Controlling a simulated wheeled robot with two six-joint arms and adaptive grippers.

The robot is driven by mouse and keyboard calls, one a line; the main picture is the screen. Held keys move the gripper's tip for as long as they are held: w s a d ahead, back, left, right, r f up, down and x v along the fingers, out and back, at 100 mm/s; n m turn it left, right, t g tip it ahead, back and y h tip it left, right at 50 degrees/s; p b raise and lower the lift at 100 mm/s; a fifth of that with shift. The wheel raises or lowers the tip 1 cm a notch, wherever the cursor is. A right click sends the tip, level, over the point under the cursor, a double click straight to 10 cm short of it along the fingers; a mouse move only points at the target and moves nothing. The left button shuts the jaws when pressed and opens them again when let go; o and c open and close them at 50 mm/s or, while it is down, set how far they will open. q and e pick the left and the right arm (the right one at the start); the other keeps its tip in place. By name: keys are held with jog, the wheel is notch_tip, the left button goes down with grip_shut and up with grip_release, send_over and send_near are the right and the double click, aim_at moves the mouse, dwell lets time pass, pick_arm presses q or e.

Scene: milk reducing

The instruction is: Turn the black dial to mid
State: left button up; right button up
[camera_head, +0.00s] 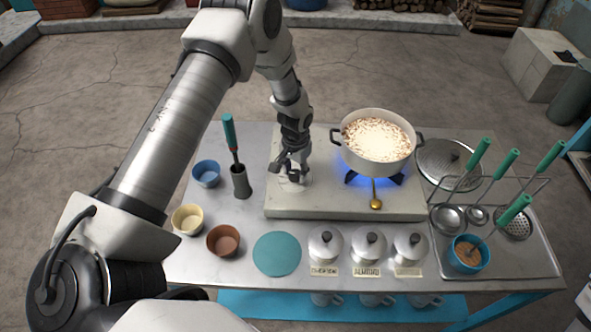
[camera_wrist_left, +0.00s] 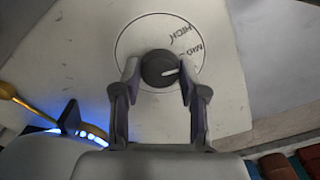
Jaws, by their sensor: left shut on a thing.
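The black dial (camera_wrist_left: 158,68) sits on the pale stove panel (camera_wrist_left: 215,95) in the left wrist view, inside a thin printed circle. Its white pointer line faces right, close to the MID lettering (camera_wrist_left: 199,50). The HIGH lettering (camera_wrist_left: 180,33) is above it. My left gripper (camera_wrist_left: 159,72) has one finger on each side of the dial and is shut on it. In the head view my left gripper (camera_head: 292,168) reaches down to the left part of the stove (camera_head: 330,205) and mostly hides the dial. My right gripper is not in view.
A white pot (camera_head: 378,160) of bubbling food stands over a blue flame right of my left gripper. A dark holder (camera_head: 241,182) with a teal-handled tool is at the left. Small bowls, lidded jars (camera_head: 326,243) and a utensil rack (camera_head: 490,190) stand around the stove.

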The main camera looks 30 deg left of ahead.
aim_at(295, 174)
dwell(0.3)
pick_arm(q)
jog(key=o, duration=1.2)
jog(key=shift+c, duration=0.2)
notch_tip(295, 174, up, 12)
